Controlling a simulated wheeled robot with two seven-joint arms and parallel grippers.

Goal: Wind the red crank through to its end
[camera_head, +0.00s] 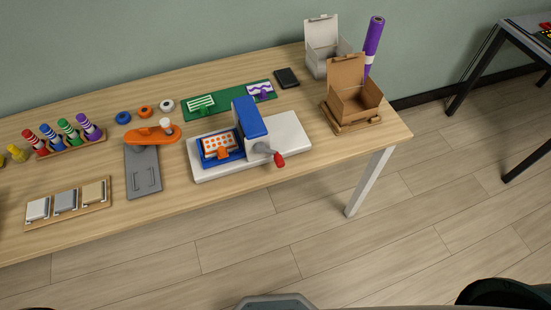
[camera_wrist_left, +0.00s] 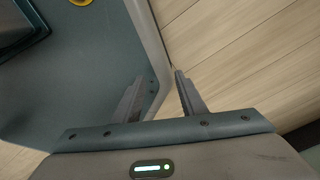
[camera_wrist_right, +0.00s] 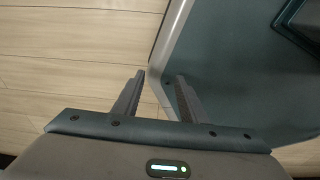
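The red crank handle (camera_head: 279,160) sits at the end of a grey crank arm (camera_head: 264,148) on the front right side of a blue upright housing (camera_head: 250,119). The housing stands on a white base plate (camera_head: 292,135) on the wooden table. Left of the housing, a blue frame holds a white card with orange dots (camera_head: 219,144). My left gripper (camera_wrist_left: 160,84) is open and empty in the left wrist view. My right gripper (camera_wrist_right: 158,86) is open and empty in the right wrist view. Neither gripper shows in the head view, and both are away from the crank.
An open cardboard box (camera_head: 356,101), a white box (camera_head: 324,58) and a purple roll (camera_head: 373,43) stand at the table's right end. A grey plate (camera_head: 144,171) with an orange lever (camera_head: 158,136) lies left of the machine. Open floor lies in front of the table.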

